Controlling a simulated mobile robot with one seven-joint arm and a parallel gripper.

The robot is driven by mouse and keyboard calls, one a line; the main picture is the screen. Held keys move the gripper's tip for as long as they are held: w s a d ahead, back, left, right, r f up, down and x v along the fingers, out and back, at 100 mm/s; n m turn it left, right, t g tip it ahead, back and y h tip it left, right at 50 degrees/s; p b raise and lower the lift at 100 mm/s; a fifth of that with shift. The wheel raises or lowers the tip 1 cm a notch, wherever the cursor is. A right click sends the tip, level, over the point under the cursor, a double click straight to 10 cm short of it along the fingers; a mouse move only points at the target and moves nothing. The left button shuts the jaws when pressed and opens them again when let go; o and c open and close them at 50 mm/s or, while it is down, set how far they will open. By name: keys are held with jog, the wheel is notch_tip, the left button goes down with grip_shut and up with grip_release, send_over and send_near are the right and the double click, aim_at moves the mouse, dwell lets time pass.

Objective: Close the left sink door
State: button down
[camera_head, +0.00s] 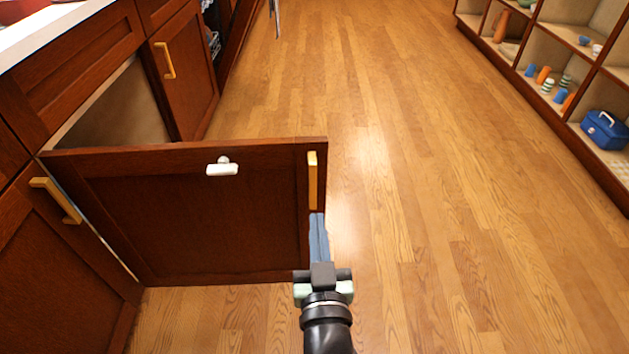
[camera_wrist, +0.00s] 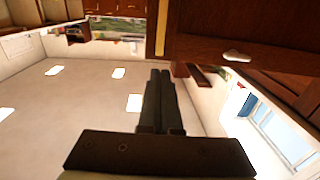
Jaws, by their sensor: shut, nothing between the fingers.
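The left sink door (camera_head: 200,225) is a dark red-brown panel that stands wide open, swung out from the cabinet on its left edge. Its yellow handle (camera_head: 312,180) is near the free right edge. A small white fixture (camera_head: 222,168) is near the door's top. My gripper (camera_head: 319,225) is shut and empty at the door's free edge, just below the handle. I cannot tell whether it touches the door. In the wrist view the shut fingers (camera_wrist: 159,75) point toward the door (camera_wrist: 235,45), with the yellow handle (camera_wrist: 161,30) just beyond the tips.
The open cabinet (camera_head: 125,105) is behind the door. A closed door (camera_head: 190,75) with a yellow handle stands farther back, and another cabinet door (camera_head: 55,270) is at near left. Open shelves (camera_head: 550,60) line the right side. The wooden floor (camera_head: 430,200) between is clear.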

aim_at(313, 170)
jog(key=w, duration=1.1)
jog(key=shift+a, duration=0.4)
